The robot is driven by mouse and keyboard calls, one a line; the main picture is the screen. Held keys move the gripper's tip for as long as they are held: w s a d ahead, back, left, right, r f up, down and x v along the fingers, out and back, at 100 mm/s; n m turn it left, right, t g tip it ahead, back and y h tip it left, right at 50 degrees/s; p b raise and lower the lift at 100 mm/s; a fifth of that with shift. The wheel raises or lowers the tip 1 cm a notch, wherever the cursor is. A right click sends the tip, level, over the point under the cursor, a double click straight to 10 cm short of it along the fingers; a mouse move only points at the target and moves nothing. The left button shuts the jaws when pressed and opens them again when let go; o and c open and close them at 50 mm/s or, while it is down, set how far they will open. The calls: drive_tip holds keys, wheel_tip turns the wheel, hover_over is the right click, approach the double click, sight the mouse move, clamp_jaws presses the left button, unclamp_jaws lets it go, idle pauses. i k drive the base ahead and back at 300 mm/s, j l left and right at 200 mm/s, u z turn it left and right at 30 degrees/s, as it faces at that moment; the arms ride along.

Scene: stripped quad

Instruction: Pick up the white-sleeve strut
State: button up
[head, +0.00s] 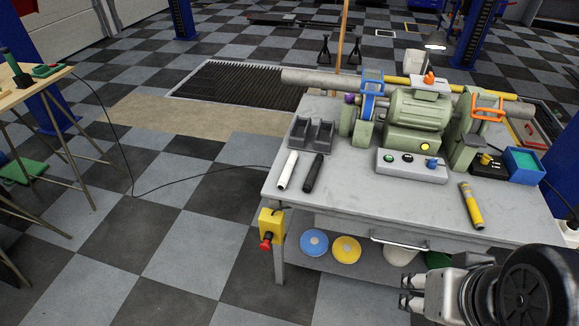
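The white-sleeve strut (287,170) is a short white rod lying near the left end of the grey workbench top (375,205). A similar black rod (313,173) lies just to its right, apart from it. My gripper (406,292) is at the lower right, in front of the bench and well away from the white strut. Its two fingertips point left with a gap between them, and nothing shows between them. My wrist hides part of the bench's lower right.
A green bench grinder (415,118) stands at the back of the bench, with a grey control box (412,166) before it. Dark angled blocks (312,134) stand behind the rods. A yellow rod (471,205) lies at the right. The front middle top is clear.

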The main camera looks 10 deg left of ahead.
sight(283, 181)
drive_tip(key=i+j+z, duration=0.1)
drive_tip(key=j, duration=0.2)
drive_tip(key=i+j+z, duration=0.1)
drive_tip(key=j, duration=0.25)
drive_tip(key=i+j+z, duration=0.1)
drive_tip(key=i+j, duration=0.15)
drive_tip(key=i+j+z, duration=0.1)
drive_tip(key=j, duration=0.35)
drive_tip(key=i+j+z, duration=0.1)
drive_tip(key=j, duration=0.25)
